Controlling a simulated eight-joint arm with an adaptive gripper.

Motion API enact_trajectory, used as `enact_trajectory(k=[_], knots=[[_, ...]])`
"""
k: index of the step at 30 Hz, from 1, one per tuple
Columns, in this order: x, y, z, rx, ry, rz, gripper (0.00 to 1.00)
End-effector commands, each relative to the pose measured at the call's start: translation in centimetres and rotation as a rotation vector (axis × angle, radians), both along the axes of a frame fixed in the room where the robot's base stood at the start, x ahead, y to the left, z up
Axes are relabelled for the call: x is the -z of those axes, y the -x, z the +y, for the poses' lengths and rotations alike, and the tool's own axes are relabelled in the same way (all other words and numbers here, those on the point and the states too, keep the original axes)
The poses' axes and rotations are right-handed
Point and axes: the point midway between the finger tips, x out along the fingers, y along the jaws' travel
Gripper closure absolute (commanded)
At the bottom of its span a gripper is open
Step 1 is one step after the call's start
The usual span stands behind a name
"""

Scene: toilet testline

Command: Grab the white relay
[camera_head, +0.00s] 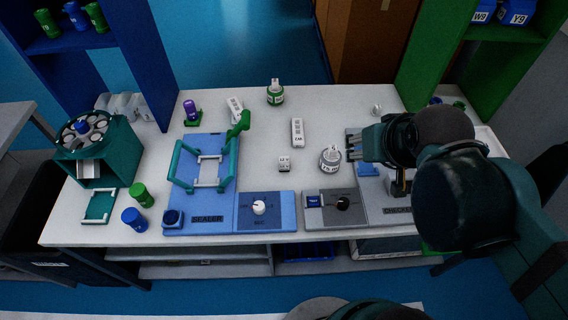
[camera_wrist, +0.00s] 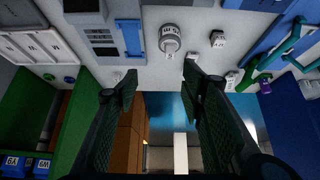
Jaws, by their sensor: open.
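Which item is the white relay I cannot tell for sure. A small white cube with dark marks (camera_head: 284,163) sits mid-table, also in the wrist view (camera_wrist: 217,39). A longer white block with a dark label (camera_head: 297,132) lies behind it. Another white labelled block (camera_head: 235,110) lies farther back left. My gripper (camera_head: 352,144) is open and empty above the table's right part, to the right of these blocks. Its spread fingers show in the wrist view (camera_wrist: 160,78); the right one partly covers the longer block (camera_wrist: 191,57).
A white-grey round canister (camera_head: 330,159) stands just left of my gripper. A green-and-white bottle (camera_head: 275,94) stands at the back. The blue sealer (camera_head: 200,205) with its green frame is left; a grey checker box (camera_head: 343,210) is in front.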

Motion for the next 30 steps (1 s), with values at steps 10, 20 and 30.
enact_trajectory(k=[10,20,30], knots=[[0.0,0.0,0.0,0.000,0.000,0.000,0.61],[-0.1,-0.6,0.4,0.029,-0.027,0.015,0.61],[0.2,-3.0,2.0,0.169,-0.140,0.086,0.61]])
